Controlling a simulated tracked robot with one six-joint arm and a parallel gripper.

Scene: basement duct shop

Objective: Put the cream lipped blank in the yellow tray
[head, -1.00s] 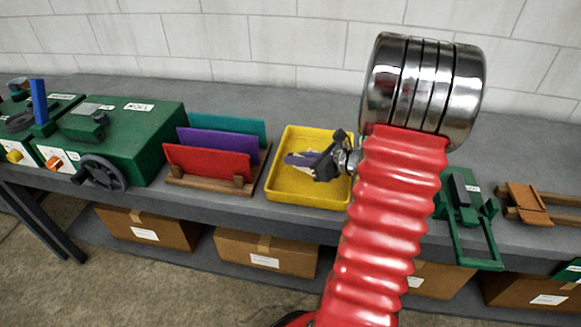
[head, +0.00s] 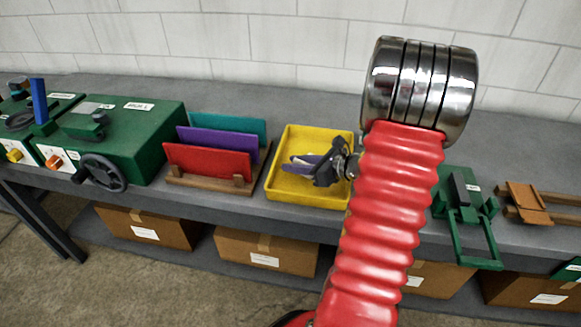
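The yellow tray (head: 280,187) sits on the grey bench, left of my arm. My gripper (head: 312,163) is over the tray's inside, pointing left; its dark body covers part of the tray's right side. Small pale and purple shapes (head: 298,161) show at the gripper's tip, low over the tray floor. I cannot tell whether the pale part is the cream lipped blank, nor whether it is held or lies in the tray. The fingers are too small and overlapped to show if they are open or shut.
A wooden rack (head: 210,182) with red, purple and teal sheets stands left of the tray. A green machine (head: 130,140) with a handwheel is farther left. A green tool (head: 466,208) and a brown wooden piece (head: 527,203) lie right of my arm. Bare bench lies behind the tray.

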